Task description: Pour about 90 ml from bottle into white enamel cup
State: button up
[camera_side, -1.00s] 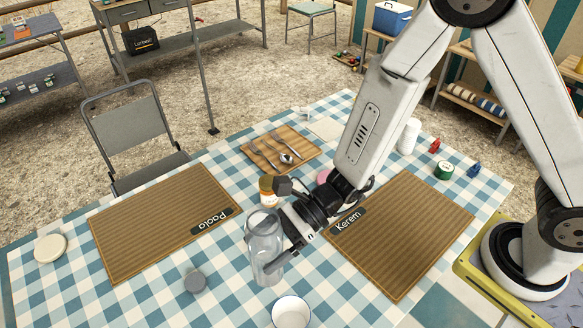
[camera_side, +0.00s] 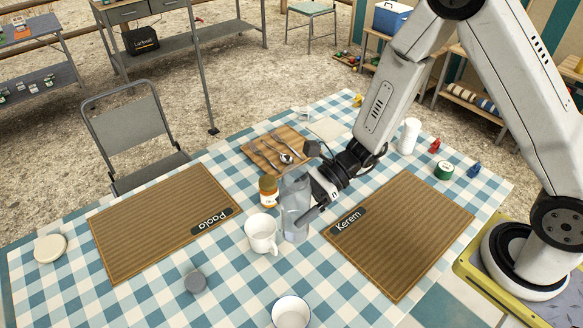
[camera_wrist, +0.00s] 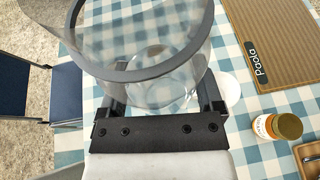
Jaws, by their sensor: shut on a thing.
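My gripper (camera_side: 306,204) is shut on a clear, wide-mouthed bottle (camera_side: 294,222). In the side view the bottle is roughly upright over the checked cloth; I cannot tell whether it touches it. Its dark-rimmed mouth and clear wall (camera_wrist: 150,85) fill much of the wrist view between the jaws. No liquid level can be made out. A white cup with a handle (camera_side: 262,235) stands just left of the bottle. Another white, dark-rimmed cup or bowl (camera_side: 290,314) stands at the front edge of the view, partly cut off. I cannot tell which is the enamel cup.
A jar with a yellow-brown lid (camera_side: 268,190) stands behind the white cup. A grey lid (camera_side: 196,282) lies front left. Striped placemats (camera_side: 150,228) (camera_side: 400,240) lie on both sides. A cutlery board (camera_side: 265,150) and a white bottle (camera_side: 408,136) are farther back.

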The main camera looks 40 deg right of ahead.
notch_tip(320, 180, down, 15)
dwell(0.8)
jog(key=shift+r, duration=0.1)
dwell(0.4)
jog(key=m+g, duration=0.2)
jog(key=f+m+g, duration=0.1)
jog(key=m+g, duration=0.1)
jog(key=m+g+h, duration=0.1)
jog(key=m, duration=0.1)
jog(key=shift+w+f+m+g, duration=0.3)
jog(key=shift+g, duration=0.1)
jog(key=shift+s+r+m+g, duration=0.3)
jog(key=shift+r+m+g, duration=0.2)
jog(key=shift+m+g, duration=0.5)
